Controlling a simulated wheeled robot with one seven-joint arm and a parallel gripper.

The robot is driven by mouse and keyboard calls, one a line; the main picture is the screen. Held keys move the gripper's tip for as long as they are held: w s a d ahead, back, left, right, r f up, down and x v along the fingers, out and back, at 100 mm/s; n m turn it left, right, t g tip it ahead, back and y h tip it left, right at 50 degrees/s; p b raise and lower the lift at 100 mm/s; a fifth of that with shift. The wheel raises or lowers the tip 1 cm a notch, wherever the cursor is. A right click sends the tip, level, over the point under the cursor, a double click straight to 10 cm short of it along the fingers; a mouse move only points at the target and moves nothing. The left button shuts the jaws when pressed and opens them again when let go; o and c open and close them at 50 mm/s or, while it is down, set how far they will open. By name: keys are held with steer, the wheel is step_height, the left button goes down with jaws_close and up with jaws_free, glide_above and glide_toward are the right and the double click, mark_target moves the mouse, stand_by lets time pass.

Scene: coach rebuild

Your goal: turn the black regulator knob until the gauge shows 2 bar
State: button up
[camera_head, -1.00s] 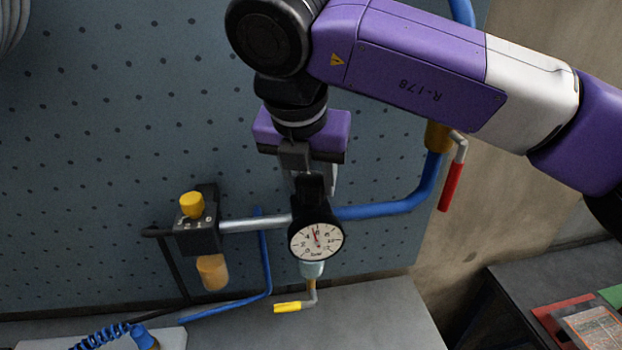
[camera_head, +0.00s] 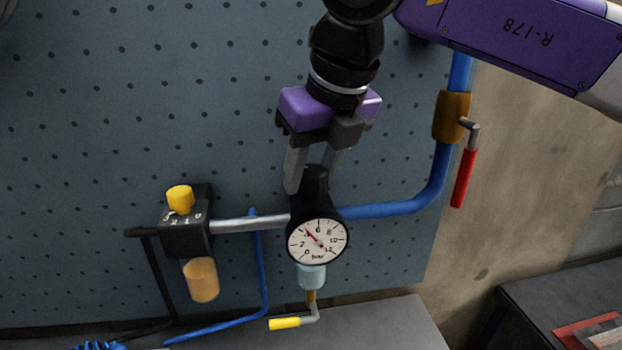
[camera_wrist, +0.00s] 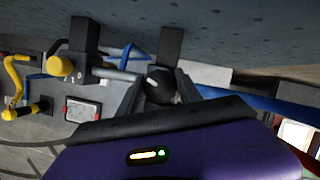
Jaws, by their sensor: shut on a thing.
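The black regulator knob (camera_head: 315,180) stands on top of the regulator, just above the round white gauge (camera_head: 318,241). My gripper (camera_head: 311,176) reaches down from above, shut on the knob, with one finger on each side. The gauge's red needle points up and left, near the 4 mark. In the wrist view the knob (camera_wrist: 158,86) shows a pale pointer line between the two fingers of my gripper (camera_wrist: 160,80). The gauge face does not show in the wrist view.
A black valve block with a yellow knob (camera_head: 180,199) stands left on the grey pipe. A red-handled valve (camera_head: 463,178) is on the blue pipe at right. A yellow-handled drain lever (camera_head: 285,323) hangs below the gauge. The pegboard stands behind; a grey bench lies below.

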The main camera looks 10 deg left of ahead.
steer(key=n+g+p, duration=0.1)
steer(key=n, duration=0.1)
steer(key=n+y, duration=0.1)
steer(key=n, duration=0.2)
steer(key=shift+r+n+g+p, duration=0.15)
steer(key=shift+n+g+p, duration=0.15)
steer(key=shift+g+p, duration=0.1)
steer(key=shift+n+g+y+p, duration=0.45)
steer(key=shift+n+p, duration=0.2)
steer(key=shift+n, duration=0.55)
steer(key=shift+n+g+p, duration=0.45)
steer(key=shift+n+p, duration=0.2)
steer(key=shift+n, duration=0.55)
steer(key=o, duration=1.4)
steer(key=shift+c, duration=0.2)
steer(key=b+v, duration=0.1)
steer(key=v, duration=0.6)
steer(key=shift+r+b, duration=0.3)
steer(key=shift+d, duration=0.1)
